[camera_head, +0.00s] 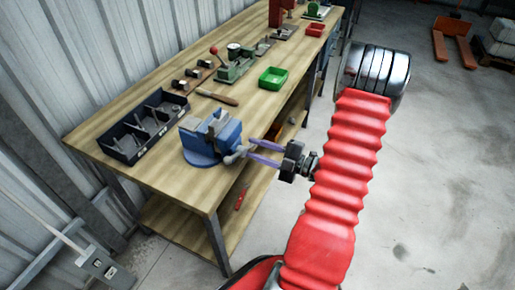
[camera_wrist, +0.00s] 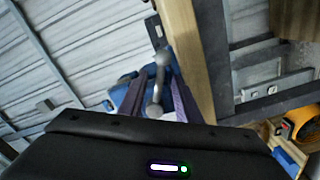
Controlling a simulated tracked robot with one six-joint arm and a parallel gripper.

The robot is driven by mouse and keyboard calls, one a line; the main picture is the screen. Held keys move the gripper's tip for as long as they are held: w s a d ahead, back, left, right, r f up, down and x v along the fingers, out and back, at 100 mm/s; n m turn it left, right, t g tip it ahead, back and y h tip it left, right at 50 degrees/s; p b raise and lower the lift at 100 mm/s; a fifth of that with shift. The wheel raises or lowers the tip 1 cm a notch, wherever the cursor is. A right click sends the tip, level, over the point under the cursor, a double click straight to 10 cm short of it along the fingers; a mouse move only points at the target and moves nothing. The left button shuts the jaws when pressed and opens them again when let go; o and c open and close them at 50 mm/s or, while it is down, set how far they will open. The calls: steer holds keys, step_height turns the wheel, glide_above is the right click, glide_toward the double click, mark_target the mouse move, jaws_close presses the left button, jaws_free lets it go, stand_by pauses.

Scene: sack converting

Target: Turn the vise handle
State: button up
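The blue bench vise (camera_head: 212,136) is mounted at the near front edge of the wooden workbench. Its grey handle (camera_head: 235,156), a bar with round knobs, sticks out at the front of the vise. My gripper (camera_head: 252,149) reaches in from the right with its two purple fingers apart, tips close to the handle. In the wrist view, the handle (camera_wrist: 158,85) appears between the spread fingers of my gripper (camera_wrist: 158,84), with blue vise parts (camera_wrist: 124,92) behind. I see no clear grip on the handle; whether a finger touches it cannot be told.
On the workbench (camera_head: 185,205) are a dark divided tray (camera_head: 145,127) left of the vise, a green bin (camera_head: 273,79) and a green machine (camera_head: 237,65) farther back. A lower shelf runs underneath. The concrete floor at right is mostly clear near the bench.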

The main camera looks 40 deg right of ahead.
steer(key=shift+s, duration=0.2)
steer(key=v, duration=1.3)
steer(key=shift+s, duration=0.25)
steer(key=shift+d, duration=0.15)
stand_by(0.4)
